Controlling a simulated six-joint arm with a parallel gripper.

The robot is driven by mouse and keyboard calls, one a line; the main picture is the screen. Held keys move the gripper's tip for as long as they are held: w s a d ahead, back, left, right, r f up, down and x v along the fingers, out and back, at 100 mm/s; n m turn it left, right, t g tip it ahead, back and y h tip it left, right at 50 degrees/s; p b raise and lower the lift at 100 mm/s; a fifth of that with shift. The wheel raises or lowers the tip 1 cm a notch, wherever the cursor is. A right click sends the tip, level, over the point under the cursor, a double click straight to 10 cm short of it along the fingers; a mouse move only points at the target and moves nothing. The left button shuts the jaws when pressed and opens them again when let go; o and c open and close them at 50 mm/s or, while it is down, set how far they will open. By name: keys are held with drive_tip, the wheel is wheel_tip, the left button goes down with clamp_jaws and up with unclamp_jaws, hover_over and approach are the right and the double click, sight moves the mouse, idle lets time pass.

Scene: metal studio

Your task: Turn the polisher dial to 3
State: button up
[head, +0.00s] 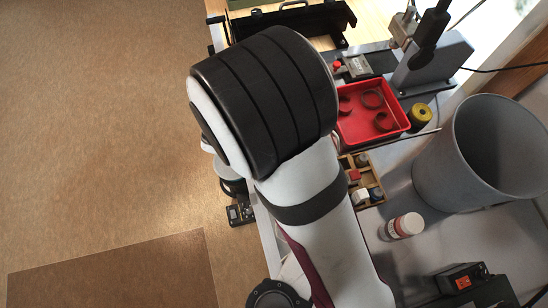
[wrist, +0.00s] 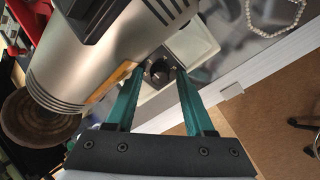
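In the wrist view a large silver cylindrical housing with dark slots, apparently the polisher (wrist: 85,60), fills the upper left. A small dark round knob, apparently the dial (wrist: 159,71), sits at its right. My gripper (wrist: 160,77) has two teal fingers, one on each side of the knob. A narrow gap seems to show beside the knob, so the fingers look open around it; contact is not clear. No number or pointer on the dial can be read. In the head view my arm hides the gripper and the dial.
A white tray (wrist: 193,41) and a bead string (wrist: 274,17) lie beyond the fingers. The head view shows a red tray (head: 373,132), a grey bin (head: 455,170) and a white jar (head: 404,227) on the bench. Open floor lies left.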

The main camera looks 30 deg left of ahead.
drive_tip(key=n, duration=0.4)
drive_tip(key=shift+w, duration=0.1)
drive_tip(key=n+h, duration=0.1)
drive_tip(key=n, duration=0.5)
drive_tip(key=shift+a+g, duration=0.1)
drive_tip(key=shift+g, duration=0.3)
drive_tip(key=shift+a+r+n, duration=0.2)
drive_tip(key=shift+r+n, duration=0.15)
drive_tip(key=shift+n, duration=0.65)
drive_tip(key=v, duration=1.4)
drive_tip(key=w+d+r+m+g+y, duration=0.1)
drive_tip(key=d+r+m+g, duration=0.15)
drive_tip(key=d+m, duration=0.55)
drive_tip(key=w+d+r+m+g+y, duration=0.1)
drive_tip(key=d+r+m, duration=0.2)
drive_tip(key=d+m, duration=0.55)
drive_tip(key=s+d+m+y, duration=0.3)
drive_tip(key=s+d+m, duration=0.4)
drive_tip(key=m, duration=1.2)
drive_tip(key=d, duration=0.3)
drive_tip(key=shift+s+f+y, duration=0.3)
